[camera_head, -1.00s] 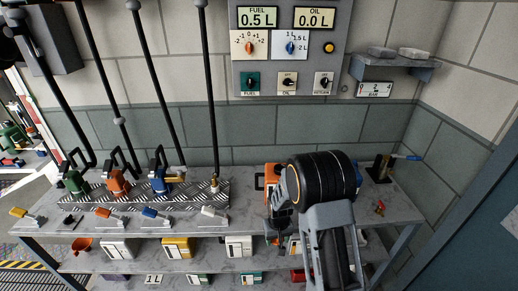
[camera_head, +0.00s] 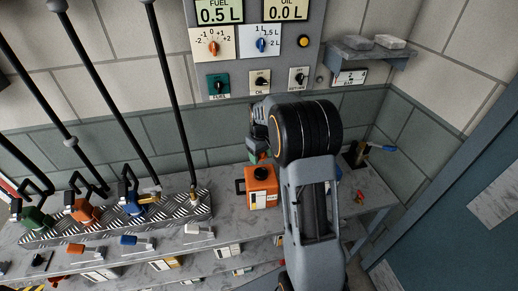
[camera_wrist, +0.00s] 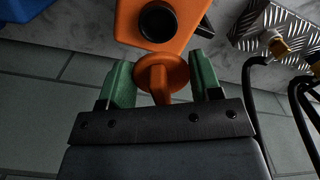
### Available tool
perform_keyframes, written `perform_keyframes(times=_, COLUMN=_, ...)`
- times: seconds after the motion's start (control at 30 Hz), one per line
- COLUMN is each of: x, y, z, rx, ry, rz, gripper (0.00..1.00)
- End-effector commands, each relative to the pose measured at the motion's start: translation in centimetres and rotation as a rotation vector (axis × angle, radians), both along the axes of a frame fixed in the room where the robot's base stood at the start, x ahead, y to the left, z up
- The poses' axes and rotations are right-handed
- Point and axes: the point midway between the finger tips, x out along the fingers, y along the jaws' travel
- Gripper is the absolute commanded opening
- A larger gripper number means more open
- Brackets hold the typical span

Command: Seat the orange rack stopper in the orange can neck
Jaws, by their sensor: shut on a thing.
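The orange can (camera_head: 263,196) stands on the bench in the head view. Its dark round neck (camera_head: 262,173) is on top and also shows in the wrist view (camera_wrist: 158,22). My gripper (camera_wrist: 161,84) has green fingers on either side of the orange stopper (camera_wrist: 155,76), which has a round flange and a narrower stem. In the wrist view the stopper lies just below the neck, apart from its opening. In the head view my gripper (camera_head: 257,154) is just above the can, and my arm hides the stopper.
A checker-plate block (camera_head: 190,213) with coloured taps and tall black lever rods stands left of the can. A grey shelf (camera_head: 370,55) is on the wall at right. A blue-handled fixture (camera_head: 358,152) stands at the bench's right end.

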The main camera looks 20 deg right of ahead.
Motion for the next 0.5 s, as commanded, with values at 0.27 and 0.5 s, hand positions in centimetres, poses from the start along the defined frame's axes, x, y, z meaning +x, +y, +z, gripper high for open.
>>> perform_keyframes(times=0.27, x=-0.11, y=-0.53, z=0.01, rx=0.000, ry=0.000, rz=-0.010, gripper=0.35)
perform_keyframes(times=0.5, x=-0.18, y=-0.48, z=-0.25, rx=0.001, ry=0.000, rz=-0.009, gripper=0.35)
